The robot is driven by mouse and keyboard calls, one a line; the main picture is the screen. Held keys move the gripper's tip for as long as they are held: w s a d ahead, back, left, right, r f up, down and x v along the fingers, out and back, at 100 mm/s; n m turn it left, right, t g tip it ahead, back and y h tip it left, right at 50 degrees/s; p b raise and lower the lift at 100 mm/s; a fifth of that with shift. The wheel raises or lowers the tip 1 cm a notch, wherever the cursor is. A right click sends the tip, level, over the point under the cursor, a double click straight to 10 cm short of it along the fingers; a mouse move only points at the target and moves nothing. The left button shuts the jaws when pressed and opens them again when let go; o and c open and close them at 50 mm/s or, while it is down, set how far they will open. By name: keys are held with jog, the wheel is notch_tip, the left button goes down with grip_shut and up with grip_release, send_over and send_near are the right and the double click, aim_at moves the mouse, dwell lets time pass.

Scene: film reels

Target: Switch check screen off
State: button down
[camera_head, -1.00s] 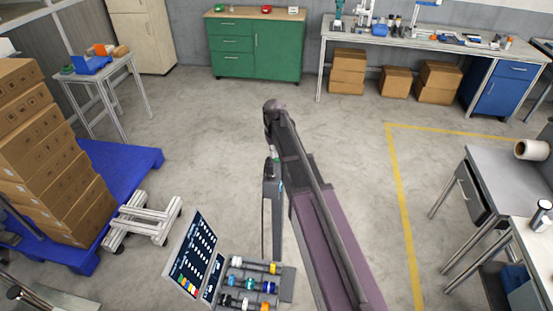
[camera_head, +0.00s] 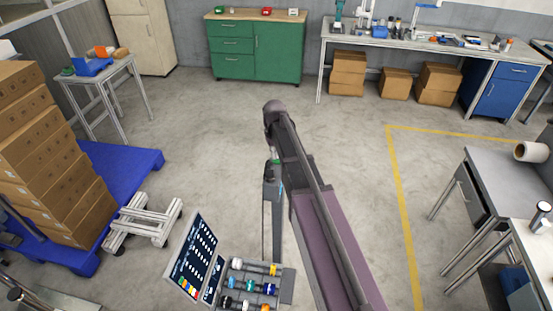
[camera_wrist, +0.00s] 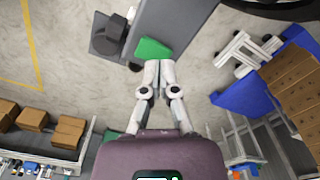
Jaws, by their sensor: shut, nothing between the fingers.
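A dark screen (camera_head: 196,256) with rows of white marks and a strip of coloured blocks stands tilted at the bottom of the head view. I cannot tell from its face which control belongs to it. My gripper (camera_wrist: 159,64) is shut and empty in the wrist view. Its fingertips are close to a small green piece (camera_wrist: 152,48) at the end of a long grey surface (camera_wrist: 176,18); I cannot tell whether they touch. In the head view my arm hides most of the gripper.
A rack of coloured reels (camera_head: 250,285) stands right of the screen. A blue pallet (camera_head: 125,165) with stacked cartons (camera_head: 45,150) is at the left. A green cabinet (camera_head: 255,48) and a workbench (camera_head: 425,40) stand at the back. The middle floor is clear.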

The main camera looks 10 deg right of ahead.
aim_at(275, 161)
jog(key=shift+r+p, duration=2.65)
jog(key=shift+r, duration=0.25)
jog(key=shift+s+f, duration=0.1)
